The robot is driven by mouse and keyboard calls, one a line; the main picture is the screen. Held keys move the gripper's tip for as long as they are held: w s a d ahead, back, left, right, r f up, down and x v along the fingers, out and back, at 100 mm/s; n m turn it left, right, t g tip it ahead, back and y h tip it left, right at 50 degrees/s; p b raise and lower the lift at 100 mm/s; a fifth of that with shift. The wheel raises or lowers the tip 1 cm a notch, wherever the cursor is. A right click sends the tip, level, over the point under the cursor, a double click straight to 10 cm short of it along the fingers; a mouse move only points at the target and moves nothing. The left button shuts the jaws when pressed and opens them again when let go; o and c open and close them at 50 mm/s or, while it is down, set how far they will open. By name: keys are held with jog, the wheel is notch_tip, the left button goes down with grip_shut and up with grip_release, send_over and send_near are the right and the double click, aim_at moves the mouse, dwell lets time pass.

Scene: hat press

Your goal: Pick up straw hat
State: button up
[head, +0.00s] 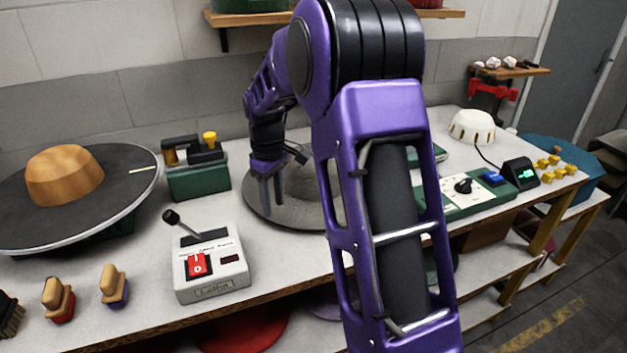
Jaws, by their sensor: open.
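My gripper (271,192) points down over a round grey disc (300,208) on the workbench, with its fingers apart and nothing visible between them. I cannot tell whether the fingertips touch the disc. My purple arm hides the right part of the disc and whatever stands behind it. I cannot clearly pick out a straw hat. An orange-brown dome (65,175) sits on a wide dark round plate (125,185) at the left. A cream dome (472,127) stands at the bench's right back.
A white control box (212,270) with a lever stands at the front of the bench (150,320). A green machine (197,178), brushes (113,287) and a green panel (480,195) are nearby. Red and purple round items lie on the shelf below. A wall shelf (235,18) hangs above.

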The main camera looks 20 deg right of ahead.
aim_at(274, 218)
notch_tip(274, 218, down, 4)
jog(key=shift+f+b, duration=0.15)
jog(key=shift+b, duration=0.2)
grip_shut()
